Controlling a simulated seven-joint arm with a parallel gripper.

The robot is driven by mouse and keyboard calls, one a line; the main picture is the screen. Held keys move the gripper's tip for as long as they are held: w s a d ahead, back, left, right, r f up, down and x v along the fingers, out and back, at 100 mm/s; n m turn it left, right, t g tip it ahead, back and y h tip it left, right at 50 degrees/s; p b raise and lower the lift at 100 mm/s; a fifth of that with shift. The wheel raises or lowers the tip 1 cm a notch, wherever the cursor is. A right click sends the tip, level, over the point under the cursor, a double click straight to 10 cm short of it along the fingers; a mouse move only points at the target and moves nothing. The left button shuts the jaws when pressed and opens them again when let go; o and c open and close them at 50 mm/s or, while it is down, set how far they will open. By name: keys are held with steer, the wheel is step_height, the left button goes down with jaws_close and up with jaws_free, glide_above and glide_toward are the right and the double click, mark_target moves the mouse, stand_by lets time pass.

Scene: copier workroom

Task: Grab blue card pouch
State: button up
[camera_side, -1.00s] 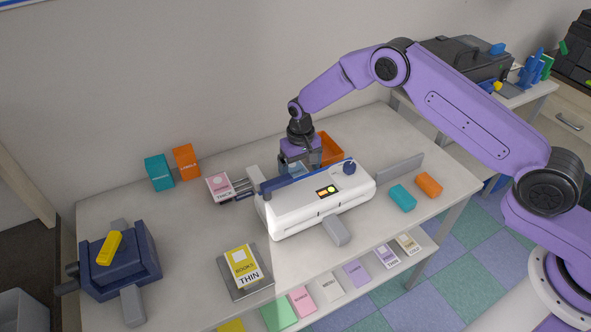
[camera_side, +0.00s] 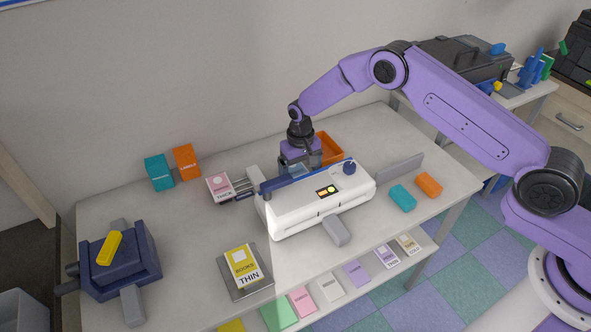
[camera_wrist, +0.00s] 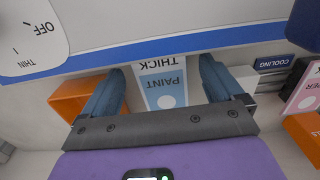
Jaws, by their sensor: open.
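The blue card pouch (camera_wrist: 163,88), a white and blue card marked PAINT and THICK, shows in the wrist view between the two fingers of my gripper (camera_wrist: 161,67). The gripper is open, with a gap on either side of the pouch. In the side view my gripper (camera_side: 300,158) points down behind the white laminator (camera_side: 318,199). The laminator hides the fingertips and the pouch there.
An orange bin (camera_side: 329,148) stands just behind my gripper. A pink card (camera_side: 220,187) lies left of the laminator, on the COOLING side. A yellow BOOKS card (camera_side: 242,266) lies on a grey plate in front.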

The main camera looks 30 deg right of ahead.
steer(key=c, duration=1.2)
steer(key=shift+r, duration=0.15)
